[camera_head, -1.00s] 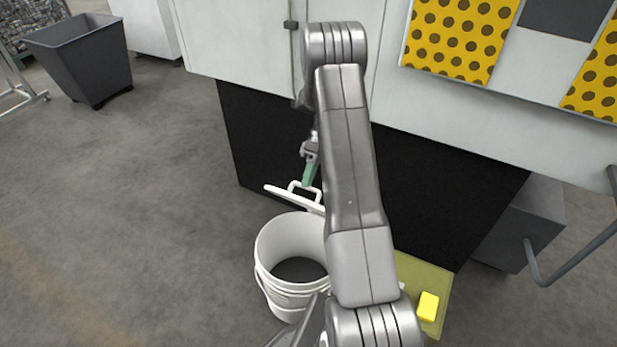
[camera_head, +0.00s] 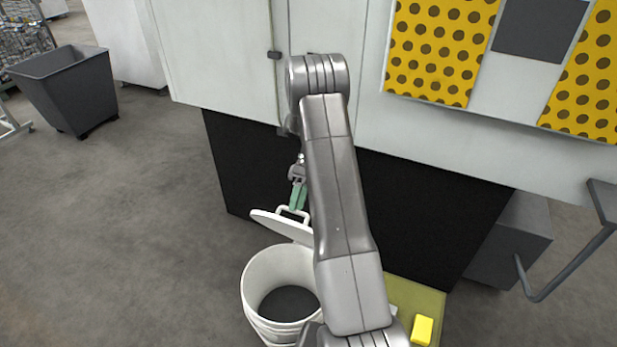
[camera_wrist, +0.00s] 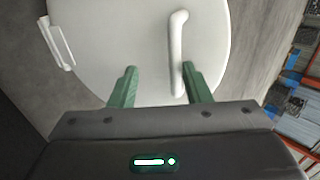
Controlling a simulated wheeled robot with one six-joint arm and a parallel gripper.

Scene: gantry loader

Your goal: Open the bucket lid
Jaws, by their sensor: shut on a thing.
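The white bucket (camera_head: 255,290) stands on the floor with its mouth uncovered and a dark inside showing. Its white lid (camera_head: 280,227) is off the mouth, tilted, above and behind the bucket's far rim. My gripper (camera_head: 297,197) is shut on the lid handle (camera_head: 292,211), its green fingers at the top of the lid. In the wrist view the lid (camera_wrist: 130,40) fills the upper middle, with the handle (camera_wrist: 177,50) reaching down between the fingertips of my gripper (camera_wrist: 158,85). My arm hides the right part of the lid and bucket in the head view.
A machine cabinet with a black base (camera_head: 400,210) stands right behind the lid. A yellow block (camera_head: 422,329) sits on a yellowish platform (camera_head: 410,297) at the right. A dark bin (camera_head: 70,90) stands at the far left. The floor to the left is clear.

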